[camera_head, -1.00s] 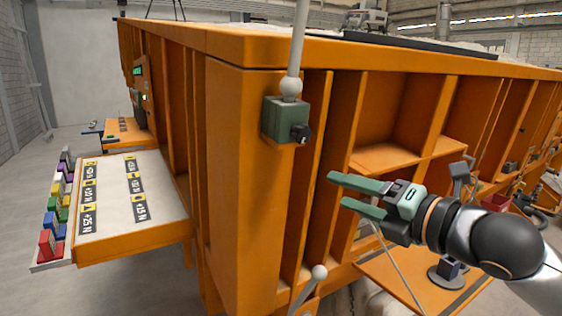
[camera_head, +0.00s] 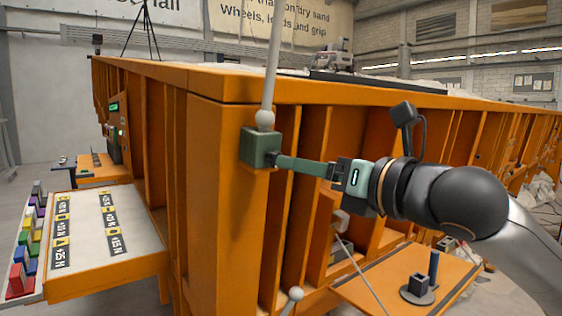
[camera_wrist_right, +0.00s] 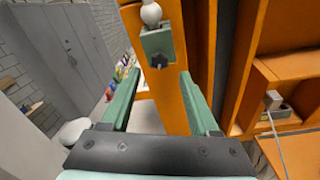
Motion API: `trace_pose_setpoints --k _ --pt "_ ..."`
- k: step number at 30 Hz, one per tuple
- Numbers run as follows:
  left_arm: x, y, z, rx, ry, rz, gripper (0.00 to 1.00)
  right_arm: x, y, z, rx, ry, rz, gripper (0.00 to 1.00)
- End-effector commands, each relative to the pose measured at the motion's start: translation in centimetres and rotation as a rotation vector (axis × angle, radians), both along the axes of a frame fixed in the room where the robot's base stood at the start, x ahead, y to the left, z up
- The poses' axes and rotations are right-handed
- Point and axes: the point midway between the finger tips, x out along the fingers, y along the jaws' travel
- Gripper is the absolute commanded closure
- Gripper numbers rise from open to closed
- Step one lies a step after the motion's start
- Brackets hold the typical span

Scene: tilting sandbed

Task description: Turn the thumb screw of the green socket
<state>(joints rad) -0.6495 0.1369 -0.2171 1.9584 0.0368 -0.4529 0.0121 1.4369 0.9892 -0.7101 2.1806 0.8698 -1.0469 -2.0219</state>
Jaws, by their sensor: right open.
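The green socket (camera_head: 255,146) is mounted on the front corner post of the orange sandbed, with a grey rod and ball standing on its top. It also shows in the right wrist view (camera_wrist_right: 157,41). Its black thumb screw (camera_wrist_right: 158,60) faces my right gripper and shows just beyond and between the fingertips in the wrist view. Whether the fingers touch the screw I cannot tell. My left gripper is not in view.
The orange sandbed (camera_head: 215,200) fills the middle, with upright ribs. A side shelf (camera_head: 138,228) with labelled plates and coloured blocks is at the left. An orange ledge (camera_head: 372,294) with a small dark fixture lies below my right arm. A white ball-ended rod (camera_head: 295,293) stands low in front.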

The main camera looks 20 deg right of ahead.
Motion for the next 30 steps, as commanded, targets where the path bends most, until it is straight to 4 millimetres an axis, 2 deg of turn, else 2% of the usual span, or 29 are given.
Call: trace_pose_setpoints --k 3,9,21,30 --pt "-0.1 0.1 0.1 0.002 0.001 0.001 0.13 2.2 1.1 0.0 0.003 0.003 0.004 0.39" --pt "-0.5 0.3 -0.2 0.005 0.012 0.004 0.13 4.5 2.0 0.0 0.003 0.002 0.001 0.39" --pt "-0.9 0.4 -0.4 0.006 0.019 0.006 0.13 5.2 2.3 -0.1 0.001 0.000 0.001 0.39" --pt "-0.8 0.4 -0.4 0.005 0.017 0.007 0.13 5.2 2.2 0.0 0.001 0.000 0.000 0.71"
